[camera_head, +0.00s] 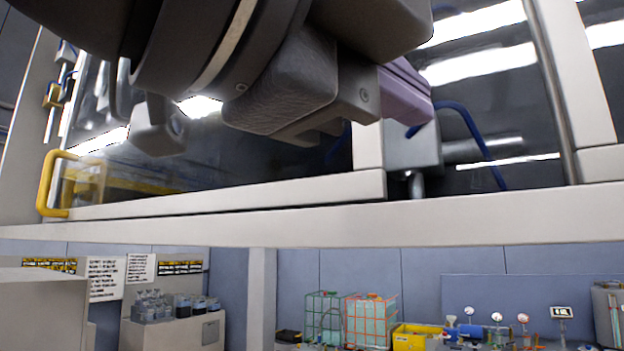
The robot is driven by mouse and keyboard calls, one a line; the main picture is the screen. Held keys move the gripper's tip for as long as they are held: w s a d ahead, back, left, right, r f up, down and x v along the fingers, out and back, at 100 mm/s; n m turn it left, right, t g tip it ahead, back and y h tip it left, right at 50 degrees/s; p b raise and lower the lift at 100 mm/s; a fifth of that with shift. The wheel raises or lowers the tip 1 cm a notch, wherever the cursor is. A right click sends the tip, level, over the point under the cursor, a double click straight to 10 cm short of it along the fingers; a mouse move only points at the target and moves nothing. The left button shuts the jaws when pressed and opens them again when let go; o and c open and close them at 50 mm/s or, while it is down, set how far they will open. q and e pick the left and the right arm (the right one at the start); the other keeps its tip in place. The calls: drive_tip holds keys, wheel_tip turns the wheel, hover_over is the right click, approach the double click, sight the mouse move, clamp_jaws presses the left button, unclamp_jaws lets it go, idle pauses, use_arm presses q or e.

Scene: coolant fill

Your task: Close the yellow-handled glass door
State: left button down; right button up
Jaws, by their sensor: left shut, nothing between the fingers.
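The yellow handle (48,184) stands upright at the far left end of a pale-framed glass door. The door's bottom rail (230,195) runs right from the handle to a short upright (368,147). Glass with reflections shows above the rail. My left gripper (408,92), with purple-grey fingers, is shut and empty. It appears in front of the upper right part of the door, well to the right of the handle. My arm hides much of the door's upper part. Whether the gripper touches the door cannot be told. My right gripper is not in view.
A long pale beam (480,214) crosses below the door. Right of the door's upright are a grey block (412,150) and a blue hose (470,125). Below and behind are caged tanks (370,318), a yellow bin (416,337) and a bench with bottles (175,330).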

use_arm(q)
drive_tip(key=p+x, duration=0.1)
drive_tip(key=x, duration=0.1)
drive_tip(key=p+x, duration=0.1)
drive_tip(key=x, duration=0.1)
drive_tip(key=p+x, duration=0.1)
drive_tip(key=x, duration=0.1)
drive_tip(key=shift+d+r, duration=0.2)
drive_tip(key=shift+r, duration=0.05)
drive_tip(key=a, duration=0.1)
drive_tip(key=w+a+p, duration=0.1)
drive_tip(key=w+a, duration=0.1)
drive_tip(key=a, duration=0.1)
drive_tip(key=shift+f+p, duration=0.2)
drive_tip(key=shift+p, duration=0.1)
drive_tip(key=shift+d, duration=0.1)
